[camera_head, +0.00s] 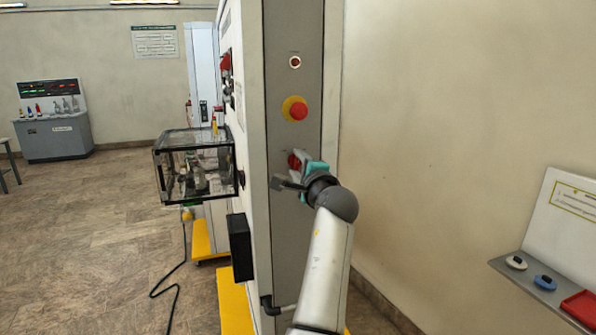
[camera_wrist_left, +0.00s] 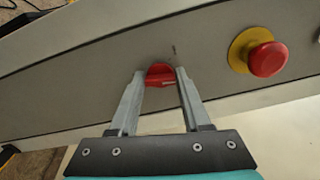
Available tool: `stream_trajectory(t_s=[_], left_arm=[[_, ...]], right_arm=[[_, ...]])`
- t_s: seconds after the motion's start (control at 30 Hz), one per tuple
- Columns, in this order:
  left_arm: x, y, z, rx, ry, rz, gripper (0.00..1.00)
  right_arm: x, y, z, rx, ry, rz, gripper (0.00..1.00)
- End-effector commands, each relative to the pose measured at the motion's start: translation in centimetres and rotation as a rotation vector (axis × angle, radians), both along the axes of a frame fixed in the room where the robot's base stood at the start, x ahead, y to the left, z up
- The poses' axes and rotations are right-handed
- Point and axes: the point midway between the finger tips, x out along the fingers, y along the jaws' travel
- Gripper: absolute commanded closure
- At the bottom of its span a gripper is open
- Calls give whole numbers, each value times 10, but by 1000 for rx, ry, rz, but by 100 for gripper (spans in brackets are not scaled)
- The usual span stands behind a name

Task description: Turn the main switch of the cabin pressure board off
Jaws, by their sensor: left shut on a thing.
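The main switch is a red rotary handle (camera_wrist_left: 160,76) on the grey side panel of the cabin pressure board (camera_head: 292,225). In the left wrist view it sits between the fingertips of my left gripper (camera_wrist_left: 162,78), which is shut on it. In the head view the red switch (camera_head: 293,161) shows just left of my left gripper (camera_head: 300,172), partly hidden by it. The switch's exact angle is hard to tell. My right gripper is not in view.
A red emergency button on a yellow disc (camera_head: 295,109) is above the switch, with a small red indicator (camera_head: 295,62) higher up. A clear box (camera_head: 195,168) juts from the board's left face. A shelf (camera_head: 540,292) with small items is at right.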

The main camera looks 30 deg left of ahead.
Motion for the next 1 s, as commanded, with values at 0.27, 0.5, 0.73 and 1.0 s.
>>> stream_trajectory(t_s=[0.27, 0.5, 0.73, 1.0], left_arm=[[-1, 1, -3, -170, -203, 2, 100], [0, 1, -4, -319, -376, 2, 100], [0, 1, -4, -451, -531, 2, 100], [0, 0, -4, -568, -667, 2, 100]], right_arm=[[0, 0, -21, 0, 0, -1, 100], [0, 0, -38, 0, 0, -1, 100], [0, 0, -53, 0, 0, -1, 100], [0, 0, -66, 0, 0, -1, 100]])
